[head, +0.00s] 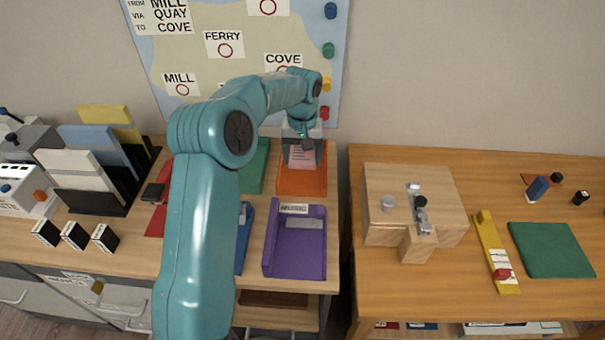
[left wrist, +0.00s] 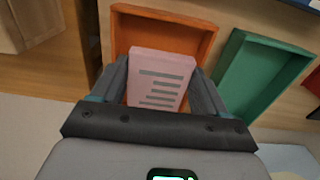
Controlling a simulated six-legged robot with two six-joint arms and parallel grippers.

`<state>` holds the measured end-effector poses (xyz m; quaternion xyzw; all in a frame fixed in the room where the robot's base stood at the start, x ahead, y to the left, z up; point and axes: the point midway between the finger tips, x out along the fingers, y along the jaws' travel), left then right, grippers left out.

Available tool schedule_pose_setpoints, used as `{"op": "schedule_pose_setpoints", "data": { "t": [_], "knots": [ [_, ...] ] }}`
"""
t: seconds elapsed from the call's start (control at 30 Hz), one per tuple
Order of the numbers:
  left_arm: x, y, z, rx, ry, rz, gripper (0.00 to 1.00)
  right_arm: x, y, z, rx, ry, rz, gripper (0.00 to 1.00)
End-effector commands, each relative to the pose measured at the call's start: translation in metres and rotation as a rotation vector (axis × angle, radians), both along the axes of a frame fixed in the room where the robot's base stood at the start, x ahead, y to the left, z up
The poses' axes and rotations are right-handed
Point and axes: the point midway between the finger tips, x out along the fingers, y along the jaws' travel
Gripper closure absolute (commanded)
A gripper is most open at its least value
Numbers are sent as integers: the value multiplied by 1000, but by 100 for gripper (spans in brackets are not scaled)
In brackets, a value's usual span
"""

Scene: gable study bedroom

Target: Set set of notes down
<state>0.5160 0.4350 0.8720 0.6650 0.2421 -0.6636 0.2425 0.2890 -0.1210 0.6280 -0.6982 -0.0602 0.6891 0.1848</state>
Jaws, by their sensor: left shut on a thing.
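The set of notes is a pink pad with grey lines of writing (left wrist: 160,78). In the head view the notes (head: 302,158) are over the orange tray (head: 300,188) at the back of the left desk. My left gripper (head: 303,143) is shut on the notes. In the left wrist view, the fingers (left wrist: 162,88) hold the notes at both sides, with the orange tray (left wrist: 165,22) behind them. I cannot tell whether the notes touch the tray floor. My right gripper is not in view.
A green tray (head: 256,165) stands left of the orange one; it also shows in the left wrist view (left wrist: 262,75). A purple tray (head: 300,262) is in front, partly beside a blue tray (head: 243,240). A wooden block with a latch (head: 412,205) stands on the right desk.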

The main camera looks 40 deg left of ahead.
Motion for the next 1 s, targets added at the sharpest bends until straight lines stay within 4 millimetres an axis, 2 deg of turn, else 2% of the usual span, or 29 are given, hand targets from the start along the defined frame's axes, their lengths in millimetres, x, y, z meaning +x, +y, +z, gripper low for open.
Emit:
{"op": "schedule_pose_setpoints", "data": {
  "t": [0.17, 0.43, 0.87, 0.9, 0.97, 1.0],
  "knots": [
    [1, 1, -17, -1, 1, 0, 65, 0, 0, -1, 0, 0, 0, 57],
    [2, 2, -64, -1, 2, 1, 65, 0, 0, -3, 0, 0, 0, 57],
    [3, 2, -73, 0, 0, 0, 65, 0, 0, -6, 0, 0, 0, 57],
    [3, 2, -74, 0, 0, 0, 23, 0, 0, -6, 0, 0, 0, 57],
    [3, 2, -73, 0, 0, 0, 4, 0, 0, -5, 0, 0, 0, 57],
    [3, 2, -73, 0, 0, 0, 1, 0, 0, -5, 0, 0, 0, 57]
  ]
}}
